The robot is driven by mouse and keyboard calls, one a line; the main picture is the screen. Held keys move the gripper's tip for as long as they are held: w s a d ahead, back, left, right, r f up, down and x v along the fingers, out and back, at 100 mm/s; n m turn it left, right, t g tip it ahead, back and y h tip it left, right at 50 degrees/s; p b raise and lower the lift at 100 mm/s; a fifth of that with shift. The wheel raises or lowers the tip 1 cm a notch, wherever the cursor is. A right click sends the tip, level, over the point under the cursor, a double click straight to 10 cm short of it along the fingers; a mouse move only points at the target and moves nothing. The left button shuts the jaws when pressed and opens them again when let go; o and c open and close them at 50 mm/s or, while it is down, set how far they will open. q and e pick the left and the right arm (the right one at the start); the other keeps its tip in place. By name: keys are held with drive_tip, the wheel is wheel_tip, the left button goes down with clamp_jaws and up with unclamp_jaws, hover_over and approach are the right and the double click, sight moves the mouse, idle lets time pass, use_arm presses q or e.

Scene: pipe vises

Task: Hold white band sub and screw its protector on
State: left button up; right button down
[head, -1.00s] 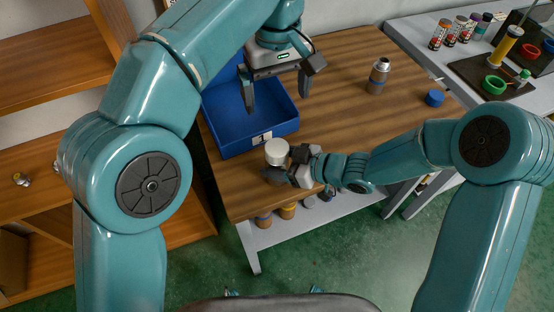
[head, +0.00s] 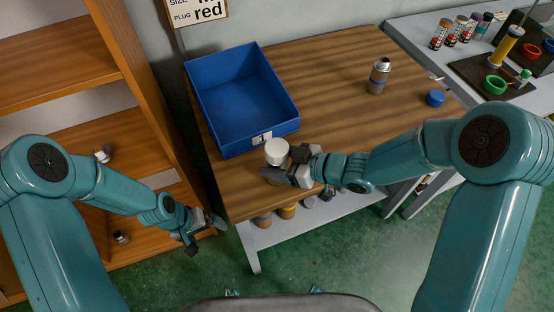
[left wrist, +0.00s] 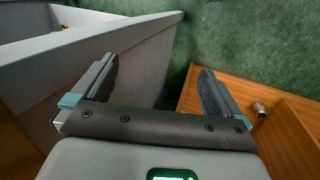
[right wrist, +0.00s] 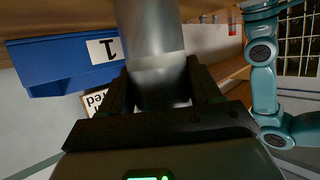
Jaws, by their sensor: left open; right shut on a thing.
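My right gripper (head: 290,174) is shut on a metal cylindrical sub with a white upper part (head: 277,151), held upright at the table's front edge. In the right wrist view the grey sub (right wrist: 150,30) stands between the fingers (right wrist: 160,90); its lower part is partly hidden. My left gripper (head: 203,234) is open and empty, low between the table and the wooden shelf unit. In the left wrist view its fingers (left wrist: 155,90) are wide apart. A small white-topped piece (head: 102,153) sits on the shelf; I cannot tell whether it is the protector.
A blue bin (head: 215,137) labelled 1 stands on the wooden table, empty. A banded sub (head: 379,75) and a blue cap (head: 435,98) are at the table's right. Another small piece (head: 121,237) lies on a lower shelf (head: 150,245). The table's middle is clear.

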drive_tip(key=shift+r, duration=0.1)
use_arm(q)
drive_tip(key=s+d+f+m, duration=0.1)
drive_tip(key=s+d, duration=0.6)
drive_tip(key=s, duration=0.3)
drive_tip(key=shift+d+m, duration=0.15)
drive_tip(key=shift+m, duration=0.15)
use_arm(e)
drive_tip(key=shift+s, duration=0.1)
use_arm(q)
drive_tip(key=shift+f, duration=0.1)
use_arm(e)
drive_tip(key=shift+r, duration=0.1)
